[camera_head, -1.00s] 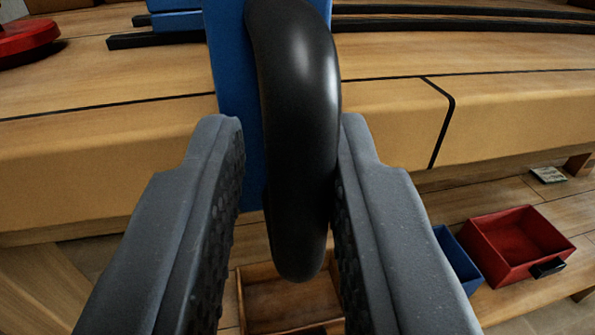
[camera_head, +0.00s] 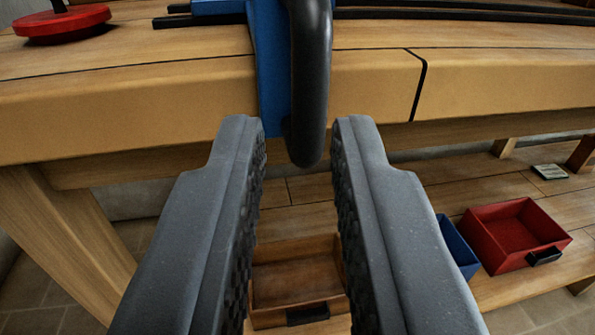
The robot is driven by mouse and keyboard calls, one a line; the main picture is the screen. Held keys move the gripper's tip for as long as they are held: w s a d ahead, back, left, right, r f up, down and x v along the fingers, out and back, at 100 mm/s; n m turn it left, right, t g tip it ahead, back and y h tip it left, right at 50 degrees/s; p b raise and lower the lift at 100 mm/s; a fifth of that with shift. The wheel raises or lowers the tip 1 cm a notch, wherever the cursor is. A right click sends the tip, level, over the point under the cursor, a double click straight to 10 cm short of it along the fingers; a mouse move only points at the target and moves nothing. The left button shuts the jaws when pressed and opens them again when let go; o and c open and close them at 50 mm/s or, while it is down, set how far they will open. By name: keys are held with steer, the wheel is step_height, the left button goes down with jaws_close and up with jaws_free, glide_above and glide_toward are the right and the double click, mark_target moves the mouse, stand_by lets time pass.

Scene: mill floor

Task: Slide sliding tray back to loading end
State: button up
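The sliding tray shows only as a blue part (camera_head: 268,75) that hangs over the front edge of the wooden bench. A thick black curved handle (camera_head: 309,80) is fixed to its front. Black rails (camera_head: 430,13) run across the bench top. My gripper (camera_head: 300,128) is open with its two grey fingers apart. The handle's lower end lies between the fingertips in the picture, farther off than the fingers, and I see no contact. The rest of the tray is above the picture.
A red round object (camera_head: 62,24) with an upright stem stands on the bench (camera_head: 130,95) at the left. On the shelf below are a wooden drawer box (camera_head: 268,268), a blue bin (camera_head: 452,240) and a red bin (camera_head: 480,248). A bench leg (camera_head: 75,235) stands at left.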

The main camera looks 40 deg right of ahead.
steer(key=p+v, duration=0.1)
steer(key=v, duration=0.7)
steer(key=w+a+r+n+t+y, duration=0.1)
steer(key=w+a+r+y, duration=0.15)
steer(key=a+r, duration=0.45)
steer(key=w+a+r+n+t+y, duration=0.1)
steer(key=w+a+r+y, duration=0.15)
steer(key=r, duration=0.85)
steer(key=w+a+r+n+t+y, duration=0.1)
steer(key=w+a+r+y, duration=0.3)
steer(key=r, duration=0.6)
steer(key=s+a+r+n+y, duration=0.1)
steer(key=s+a+r, duration=0.2)
steer(key=s+r, duration=0.5)
steer(key=s+a+r+n+y+p, duration=0.1)
steer(key=s+a+r, duration=0.3)
steer(key=s+r, duration=0.4)
steer(key=s+a+r+n+g, duration=0.1)
steer(key=s+a+r+n, duration=0.2)
steer(key=s+r, duration=0.5)
step_height(320, 180, up, 3)
steer(key=shift+s+a+f+y+p, duration=0.2)
steer(key=shift+a+y+p, duration=0.2)
steer(key=shift+a, duration=0.25)
